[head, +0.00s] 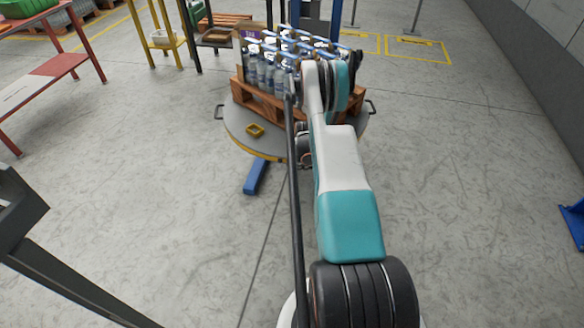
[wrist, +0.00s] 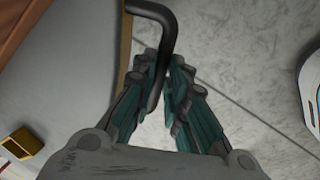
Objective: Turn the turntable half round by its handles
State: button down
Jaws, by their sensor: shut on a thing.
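The turntable (head: 238,122) is a round grey plate with a yellow edge. In the head view, my arm hides this handle and most of the gripper.
A small yellow block (head: 255,130) lies on the turntable's near left part. A blue foot (head: 256,176) sticks out below the plate. A red-framed table (head: 45,85) stands at the left and a yellow stand (head: 165,42) at the back.

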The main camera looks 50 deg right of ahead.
jog(key=shift+s+d, duration=0.2)
jog(key=shift+s, duration=0.1)
jog(key=c, duration=1.6)
grip_release()
notch_tip(320, 180, up, 12)
jog(key=s+a, duration=0.1)
jog(key=shift+s+a+f, duration=0.15)
jog(key=shift+s+a, duration=0.15)
